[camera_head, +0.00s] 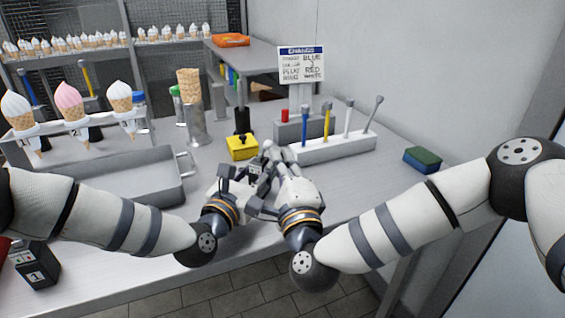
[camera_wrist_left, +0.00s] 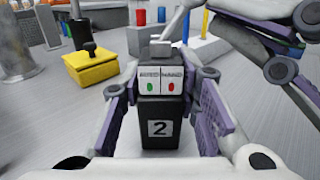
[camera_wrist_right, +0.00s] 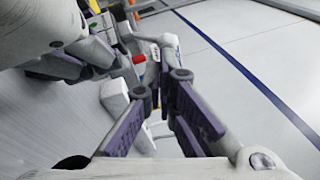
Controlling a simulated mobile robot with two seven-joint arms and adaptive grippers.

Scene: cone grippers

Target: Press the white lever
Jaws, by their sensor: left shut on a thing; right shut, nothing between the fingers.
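The white lever (camera_head: 348,120) stands upright in a pale block (camera_head: 330,149), between a yellow lever (camera_head: 327,120) and a grey-tipped lever (camera_head: 373,112) that leans right. A blue lever (camera_head: 304,122) stands at the block's left end. My left gripper (camera_wrist_left: 160,90) is shut on a dark box marked 2 (camera_wrist_left: 158,133), with a white panel bearing a green and a red mark. My right gripper (camera_wrist_right: 162,80) is shut and empty; in the head view (camera_head: 272,152) it is just left of the lever block, close beside the left gripper. The white lever is apart from both grippers.
A yellow box with a black knob (camera_head: 242,147) stands behind the grippers. A lettered sign (camera_head: 302,62) stands behind the levers. A grey tray (camera_head: 125,185), a cone rack (camera_head: 75,130) and a box marked 1 (camera_head: 37,266) are at left. A green-blue sponge (camera_head: 422,159) lies at right.

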